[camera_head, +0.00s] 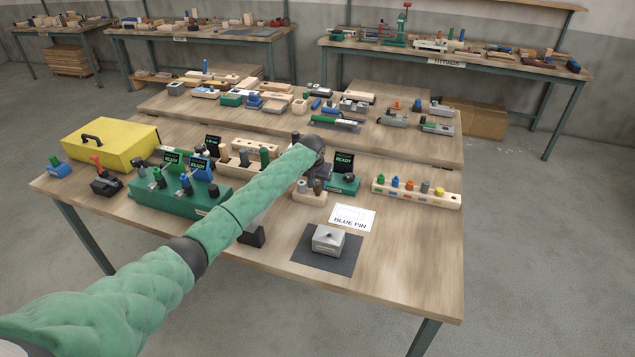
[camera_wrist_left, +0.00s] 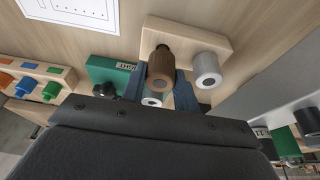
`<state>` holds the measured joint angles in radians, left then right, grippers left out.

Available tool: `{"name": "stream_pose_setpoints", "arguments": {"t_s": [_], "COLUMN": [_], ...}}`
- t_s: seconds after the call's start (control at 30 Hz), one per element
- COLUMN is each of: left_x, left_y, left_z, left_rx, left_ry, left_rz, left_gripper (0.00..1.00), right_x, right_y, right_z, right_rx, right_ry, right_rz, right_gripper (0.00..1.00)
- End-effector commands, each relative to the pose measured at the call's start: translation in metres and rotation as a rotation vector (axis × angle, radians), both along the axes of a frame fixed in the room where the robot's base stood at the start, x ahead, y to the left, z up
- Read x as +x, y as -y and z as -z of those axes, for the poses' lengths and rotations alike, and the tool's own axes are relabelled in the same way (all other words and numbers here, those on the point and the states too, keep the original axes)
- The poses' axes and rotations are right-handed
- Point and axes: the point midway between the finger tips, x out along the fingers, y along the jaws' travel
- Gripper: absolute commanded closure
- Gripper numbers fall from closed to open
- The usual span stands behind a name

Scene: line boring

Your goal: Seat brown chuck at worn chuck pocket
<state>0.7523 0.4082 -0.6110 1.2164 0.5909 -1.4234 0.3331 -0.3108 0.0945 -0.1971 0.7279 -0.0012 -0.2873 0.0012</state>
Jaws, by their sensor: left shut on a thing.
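The brown chuck (camera_wrist_left: 161,68) is between the fingers of my left gripper (camera_wrist_left: 158,88) in the left wrist view. My left gripper (camera_head: 317,168) is shut on it and points down. The chuck overlaps the edge of a pale wooden block (camera_wrist_left: 190,36); I cannot tell whether it still touches the block. A grey chuck (camera_wrist_left: 207,70) stands on the same block. In the head view the block (camera_head: 310,197) is under my gripper. A green fixture (camera_wrist_left: 107,72) with a black knob is beside it. I cannot make out the worn chuck pocket. My right gripper is not in view.
A "BLUE PIN" card (camera_head: 351,218) and a grey metal box (camera_head: 328,240) on a dark mat lie in front. A rack of coloured pins (camera_head: 416,192) is at right. A READY display (camera_head: 344,162) stands close behind my gripper. The front right of the table is clear.

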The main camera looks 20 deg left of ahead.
Motion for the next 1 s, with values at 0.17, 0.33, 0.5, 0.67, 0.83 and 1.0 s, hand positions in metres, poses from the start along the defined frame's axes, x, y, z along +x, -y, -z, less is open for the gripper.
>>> {"name": "stream_pose_setpoints", "arguments": {"t_s": [0.17,0.33,0.5,0.67,0.83,1.0], "left_x": [0.000,0.000,0.000,0.000,0.000,0.000], "left_y": [0.000,0.000,0.000,0.000,0.000,0.000], "left_z": [0.004,0.007,0.011,0.014,0.017,0.017], "left_rx": [0.000,0.000,0.000,0.000,0.000,0.000], "left_ry": [0.000,0.000,0.000,0.001,0.001,0.001], "left_rz": [0.000,0.000,0.000,0.000,0.000,0.000], "left_gripper": [1.00,1.00,1.00,1.00,1.00,0.48], "right_x": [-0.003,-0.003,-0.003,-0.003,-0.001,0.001], "right_y": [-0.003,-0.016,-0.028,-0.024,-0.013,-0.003], "right_z": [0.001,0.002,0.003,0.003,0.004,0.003], "right_rx": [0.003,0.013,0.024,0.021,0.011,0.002], "right_ry": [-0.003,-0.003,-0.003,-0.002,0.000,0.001], "right_rz": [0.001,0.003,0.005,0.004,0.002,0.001], "right_gripper": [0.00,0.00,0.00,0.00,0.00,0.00]}}
